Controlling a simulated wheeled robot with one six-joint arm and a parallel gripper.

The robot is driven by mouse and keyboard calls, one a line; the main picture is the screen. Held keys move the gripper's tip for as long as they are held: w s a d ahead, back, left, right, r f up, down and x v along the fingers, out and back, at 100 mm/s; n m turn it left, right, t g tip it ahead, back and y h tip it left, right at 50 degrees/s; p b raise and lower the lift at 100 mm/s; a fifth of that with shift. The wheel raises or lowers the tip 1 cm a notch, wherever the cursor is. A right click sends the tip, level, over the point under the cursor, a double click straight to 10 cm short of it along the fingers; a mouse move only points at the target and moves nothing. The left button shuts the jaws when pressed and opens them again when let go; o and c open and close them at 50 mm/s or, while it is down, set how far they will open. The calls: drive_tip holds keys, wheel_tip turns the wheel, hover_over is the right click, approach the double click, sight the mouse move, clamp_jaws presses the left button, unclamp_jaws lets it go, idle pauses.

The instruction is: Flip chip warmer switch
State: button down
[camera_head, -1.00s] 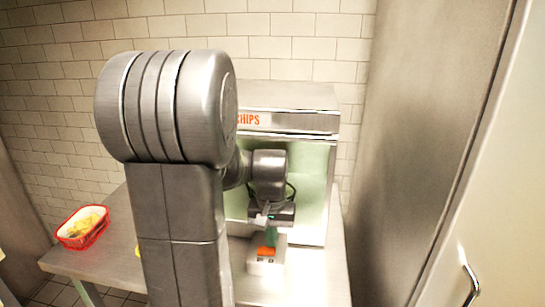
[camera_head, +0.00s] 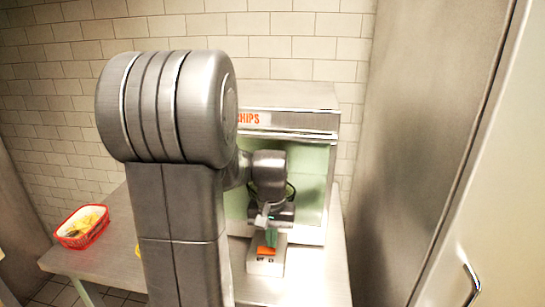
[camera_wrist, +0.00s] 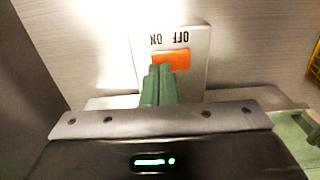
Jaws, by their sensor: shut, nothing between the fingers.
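The chip warmer (camera_head: 290,120) is a steel cabinet marked "CHIPS", with a pale green interior, standing on the steel counter against the tiled wall. Its switch is a white box (camera_head: 264,268) on the counter in front, with an orange rocker (camera_head: 266,250) and OFF and ON lettering. In the wrist view the orange rocker (camera_wrist: 172,61) lies just past my fingertips, and the lettering reads upside down. My gripper (camera_head: 271,238) is shut and empty, its green fingers (camera_wrist: 160,84) at the rocker's edge. I cannot tell if they touch. The fingers hide part of the switch box.
A red basket (camera_head: 82,227) with yellow contents stands at the counter's left end. The steel counter (camera_head: 115,250) is mostly clear on the left. A tall steel cabinet (camera_head: 430,130) rises on the right. My arm hides much of the middle.

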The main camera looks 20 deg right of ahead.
drive_tip(key=shift+f+b, duration=0.5)
drive_tip(key=shift+f, duration=0.25)
drive_tip(key=shift+r, duration=0.1)
drive_tip(key=shift+r+p, duration=3)
drive_tip(key=shift+r, duration=0.5)
drive_tip(key=shift+f, duration=0.15)
wheel_tip(320, 180, down, 7)
drive_tip(key=b, duration=0.6)
drive_tip(key=shift+r, duration=0.2)
